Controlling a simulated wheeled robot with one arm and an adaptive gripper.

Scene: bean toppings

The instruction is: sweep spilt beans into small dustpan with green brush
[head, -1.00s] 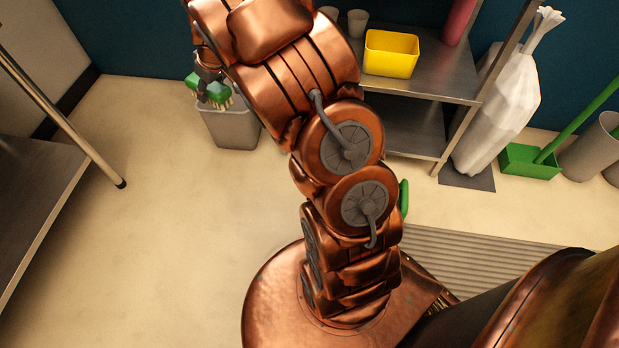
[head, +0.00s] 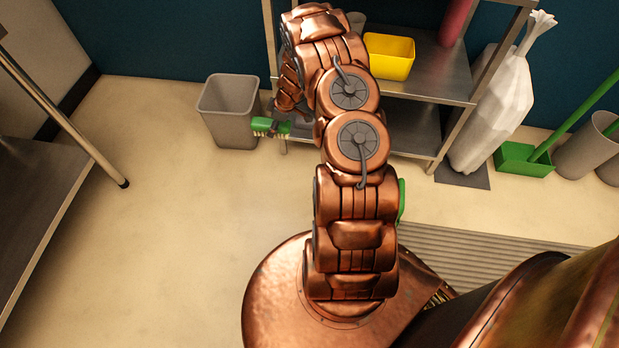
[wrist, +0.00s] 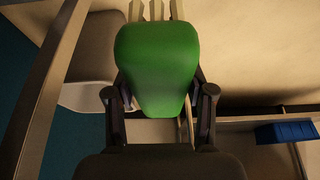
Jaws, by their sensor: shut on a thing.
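The green brush (head: 271,126) is off the floor at the right side of the grey bin, its pale bristles pointing down. In the wrist view the green brush (wrist: 157,62) fills the middle, between the two dark fingers of my gripper (wrist: 160,97). My gripper is shut on it. In the head view my gripper (head: 287,112) is partly hidden by my arm. A green dustpan (head: 522,160) with a long green handle stands at the right. A small green piece (head: 402,201) shows behind my arm, mostly hidden; I cannot tell what it is. No beans can be made out.
The grey bin (head: 229,112) stands by the back wall, close to a metal shelf (head: 437,80) with a yellow tub (head: 389,56). A white sack (head: 494,110) leans right of it. A metal table (head: 35,200) is at left. The floor (head: 190,220) between is clear.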

